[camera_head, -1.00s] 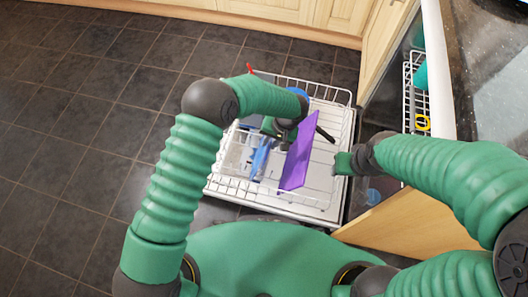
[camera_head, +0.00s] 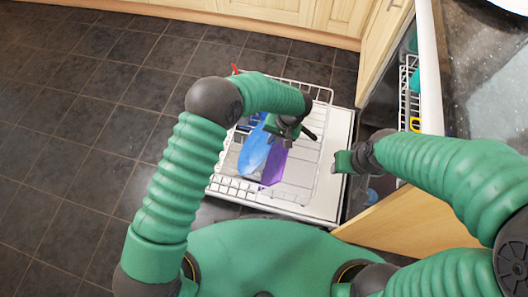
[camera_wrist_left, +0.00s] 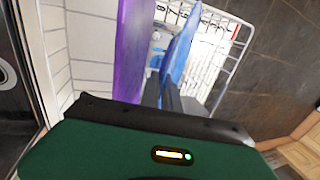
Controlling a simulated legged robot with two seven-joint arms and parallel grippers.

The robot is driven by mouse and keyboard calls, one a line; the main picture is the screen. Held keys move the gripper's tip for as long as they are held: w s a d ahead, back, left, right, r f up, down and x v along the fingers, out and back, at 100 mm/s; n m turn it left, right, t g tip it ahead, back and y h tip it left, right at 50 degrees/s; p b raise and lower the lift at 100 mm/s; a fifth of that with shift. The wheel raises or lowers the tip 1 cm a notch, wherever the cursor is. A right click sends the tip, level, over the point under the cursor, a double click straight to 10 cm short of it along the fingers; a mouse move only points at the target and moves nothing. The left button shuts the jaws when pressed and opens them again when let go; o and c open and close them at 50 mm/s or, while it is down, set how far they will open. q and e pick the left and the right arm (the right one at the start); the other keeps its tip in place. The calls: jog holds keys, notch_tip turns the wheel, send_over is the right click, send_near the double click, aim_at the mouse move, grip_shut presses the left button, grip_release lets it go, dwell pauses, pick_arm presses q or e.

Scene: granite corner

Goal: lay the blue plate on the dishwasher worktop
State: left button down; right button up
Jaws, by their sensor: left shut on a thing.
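The blue plate (camera_head: 255,152) stands tilted among the wires of the pulled-out dishwasher rack (camera_head: 222,186). It also shows in the left wrist view (camera_wrist_left: 180,48), edge-on at the fingers. My left gripper (camera_head: 288,128) is shut on the blue plate near its upper right edge; the arm hides part of this grip. The dark speckled worktop (camera_head: 482,62) lies at the upper right, behind a pale front edge. My right gripper (camera_head: 343,161) is beside the rack's right side, away from the plate; its jaw opening is unclear.
A purple board (camera_head: 272,168) stands in the rack right beside the blue plate; it is also in the left wrist view (camera_wrist_left: 132,45). A red item (camera_head: 235,69) is at the rack's far edge. An upper rack (camera_head: 405,85) shows inside the dishwasher. Tiled floor at left is clear.

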pick_arm(q)
jog(key=w+a+p+v, duration=0.1)
jog(key=p+v, duration=1.2)
jog(key=v, duration=0.5)
jog(key=shift+s+a+r, duration=0.2)
jog(key=shift+s+a, duration=0.1)
jog(key=shift+a, duration=0.15)
jog(key=shift+a, duration=0.1)
